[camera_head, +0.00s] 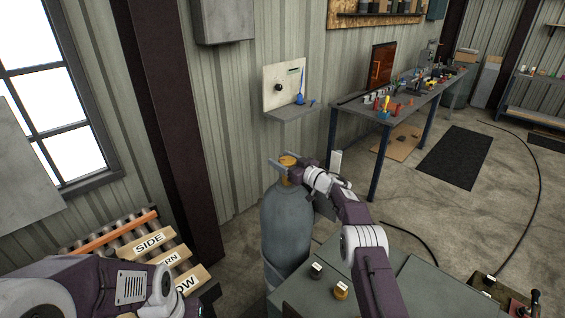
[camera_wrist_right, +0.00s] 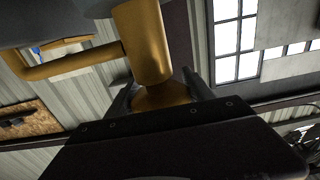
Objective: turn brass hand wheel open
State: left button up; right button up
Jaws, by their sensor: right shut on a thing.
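The brass hand wheel (camera_head: 289,160) sits on top of a grey gas cylinder (camera_head: 285,222) that stands upright on the floor. My right gripper (camera_head: 281,167) is at the top of the cylinder, shut on the brass wheel. In the right wrist view the brass fitting (camera_wrist_right: 146,45) fills the top middle, with a thin brass arm reaching left, and the gripper's fingers (camera_wrist_right: 158,97) stand on both sides of its lower end. My left arm shows at the lower left of the head view, but its gripper is out of the picture.
A grey cabinet (camera_head: 405,285) with two knobs stands right of the cylinder. A small wall shelf (camera_head: 292,111) hangs behind it. Wooden sign boards (camera_head: 148,243) lie at the left. A long workbench (camera_head: 400,100) with tools runs along the wall. The floor around the dark mat (camera_head: 455,157) is open.

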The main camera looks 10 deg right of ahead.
jog(key=shift+f, duration=0.15)
jog(key=o, duration=1.1)
jog(key=shift+c, duration=0.2)
jog(key=o, duration=0.3)
jog(key=shift+w+a, duration=0.1)
jog(key=shift+w, duration=0.05)
jog(key=shift+b+v, duration=0.55)
jog(key=shift+v, duration=0.85)
jog(key=b+v, duration=0.6)
jog(key=b, duration=0.8)
